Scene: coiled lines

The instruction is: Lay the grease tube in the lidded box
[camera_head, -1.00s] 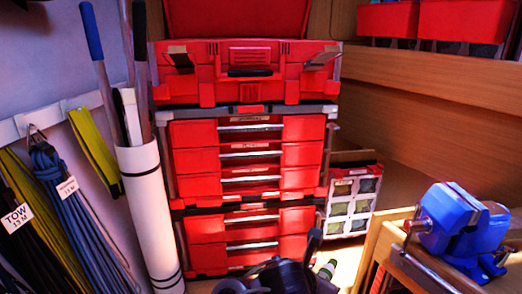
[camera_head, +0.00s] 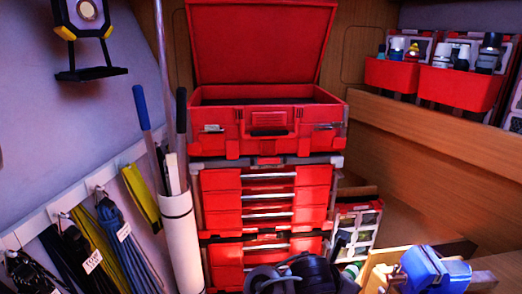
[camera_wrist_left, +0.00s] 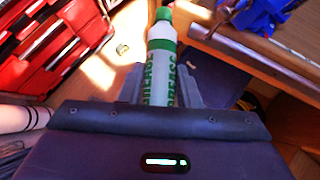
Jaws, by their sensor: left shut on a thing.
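The lidded box (camera_head: 300,122) is red and stands on top of a red drawer stack. Its lid (camera_head: 262,45) stands open, leaning back against the wall. The grease tube (camera_wrist_left: 162,62) is white with green lettering and a green cap. In the left wrist view my left gripper (camera_wrist_left: 161,82) is shut around the tube, its cap end pointing away from the wrist. In the head view the tube's green and white end (camera_head: 351,270) shows low, in front of the stack and well below the box opening. My dark arm parts hide most of it. My right gripper is not identifiable in view.
A blue vise (camera_head: 432,270) sits on a wooden bench at lower right. A white tube (camera_head: 181,240) holding long rods stands left of the stack. Red bins (camera_head: 462,88) with bottles line the right shelf. Coiled lines hang on the left wall. Space above the box opening looks clear.

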